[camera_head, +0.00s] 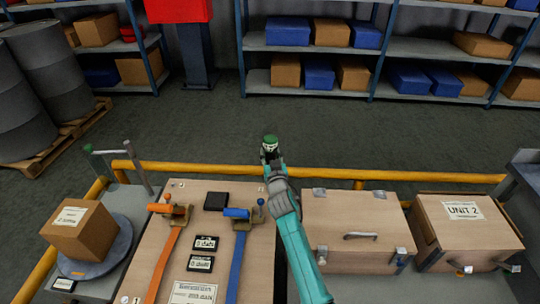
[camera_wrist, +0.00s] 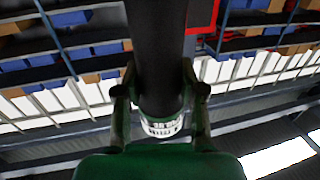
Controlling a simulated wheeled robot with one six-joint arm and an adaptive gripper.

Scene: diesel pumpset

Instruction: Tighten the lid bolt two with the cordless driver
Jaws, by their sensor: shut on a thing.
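My gripper (camera_head: 270,158) is raised above the back edge of the bench, near the yellow rail. It is shut on a dark, roughly cylindrical thing with a green top (camera_head: 270,141), which I take to be the cordless driver. In the wrist view its black body (camera_wrist: 160,60) stands between my two fingers (camera_wrist: 160,92), with a pale patterned band at its lower end. Its tip cannot be made out. I cannot pick out lid bolt two in either view. A wooden case (camera_head: 340,262) with metal corner fittings and a handle stands right of my arm.
A board with orange (camera_head: 168,212) and blue (camera_head: 238,213) levered fixtures lies left of my arm. A cardboard box (camera_head: 80,230) sits on a round plate at far left. A "UNIT 2" case (camera_head: 468,250) stands at right. The yellow rail (camera_head: 420,177) runs behind; floor beyond is clear.

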